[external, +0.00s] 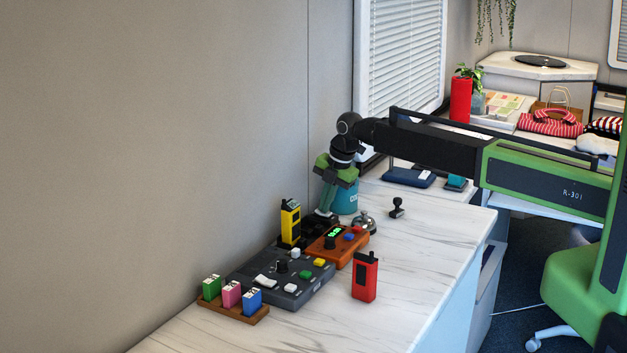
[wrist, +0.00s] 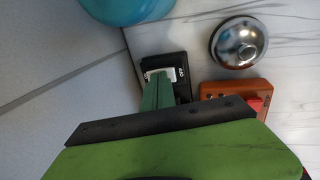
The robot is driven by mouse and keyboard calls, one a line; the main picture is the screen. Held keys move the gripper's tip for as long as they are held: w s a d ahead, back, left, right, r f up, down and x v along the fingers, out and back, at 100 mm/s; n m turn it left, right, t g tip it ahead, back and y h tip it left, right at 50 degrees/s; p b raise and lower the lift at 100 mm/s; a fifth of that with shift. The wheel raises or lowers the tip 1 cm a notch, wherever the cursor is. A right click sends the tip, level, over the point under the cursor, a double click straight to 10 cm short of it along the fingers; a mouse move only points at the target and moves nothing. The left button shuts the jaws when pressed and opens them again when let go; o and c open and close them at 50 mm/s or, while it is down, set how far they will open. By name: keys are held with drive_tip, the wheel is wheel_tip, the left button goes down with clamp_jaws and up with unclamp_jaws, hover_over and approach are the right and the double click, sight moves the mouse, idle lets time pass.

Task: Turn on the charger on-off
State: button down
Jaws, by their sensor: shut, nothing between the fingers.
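The black charger (wrist: 180,66) shows in the wrist view with a white switch piece and the lettering "OFF" facing me. In the external view the charger (external: 318,226) is dark and partly hidden behind the orange box, beside a yellow radio (external: 290,223). My gripper (wrist: 158,79) is shut and empty, its green fingertips over the white switch piece. In the external view my gripper (external: 326,211) points down at the charger. The fingers cover part of the switch, so I cannot tell whether they touch it or which way it is set.
A teal container (external: 347,198) stands close behind my gripper. A silver bell (external: 363,222) and the orange box (external: 338,246) are close by. A grey control box (external: 285,278), a red radio (external: 365,277) and a wooden rack (external: 234,312) stand nearer.

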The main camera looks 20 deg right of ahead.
drive_tip(key=p+v, duration=1.3)
drive_tip(key=v, duration=0.1)
drive_tip(key=shift+s+d, duration=0.25)
drive_tip(key=shift+f, duration=0.15)
drive_tip(key=b+x, duration=0.4)
drive_tip(key=w+b+x, duration=0.1)
drive_tip(key=b+x, duration=0.3)
drive_tip(key=x, duration=0.1)
drive_tip(key=a+b+x, duration=0.1)
drive_tip(key=b+x, duration=0.4)
drive_tip(key=shift+w+a+r, duration=0.1)
drive_tip(key=shift+w+r, duration=0.05)
drive_tip(key=shift+r, duration=0.15)
drive_tip(key=shift+w+a+f, duration=0.1)
drive_tip(key=shift+f, duration=0.05)
